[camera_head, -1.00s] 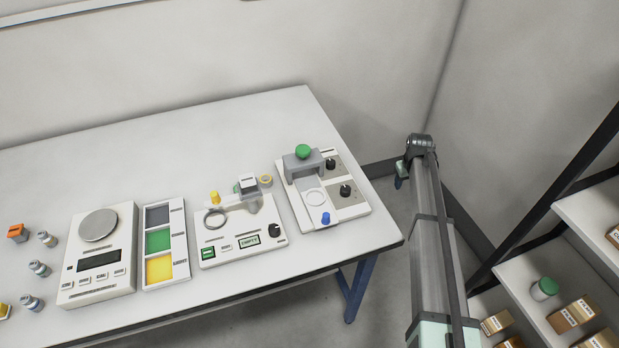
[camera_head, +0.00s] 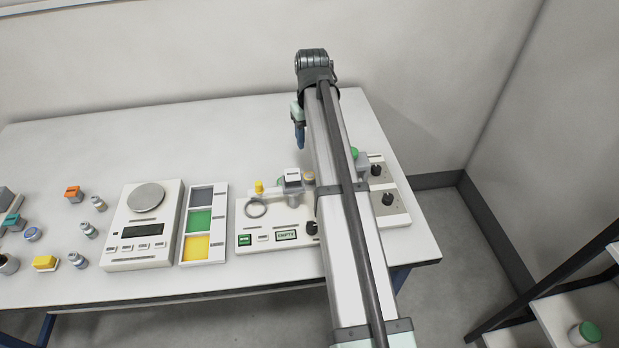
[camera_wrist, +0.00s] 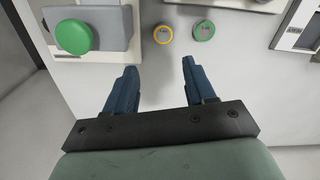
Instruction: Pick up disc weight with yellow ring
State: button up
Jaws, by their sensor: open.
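The disc weight with the yellow ring (camera_wrist: 163,35) lies flat on the table at the top middle of the wrist view, grey with a yellow-orange rim. In the head view the disc weight (camera_head: 309,177) shows just left of my arm, partly hidden by it. My gripper (camera_wrist: 158,66) is open and empty, its two blue fingers apart over the table. The disc lies beyond the fingertips, between their lines, not touched. In the head view my gripper (camera_head: 299,136) is above the back of the table, and only part of it shows.
A green-ringed disc (camera_wrist: 203,29) lies close to the right of the yellow-ringed one. A device with a green knob (camera_wrist: 74,37) stands to the left in the wrist view. A scale (camera_head: 130,252), a three-coloured tray (camera_head: 222,225) and several small weights occupy the table's left. The table's back is clear.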

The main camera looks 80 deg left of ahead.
aim_at(310, 176)
jog(key=f, duration=1.3)
jog(key=shift+s+d+f, duration=0.25)
jog(key=shift+f, duration=0.1)
jog(key=shift+c, duration=0.3)
jog(key=c, duration=0.9)
jog(key=shift+r, duration=0.15)
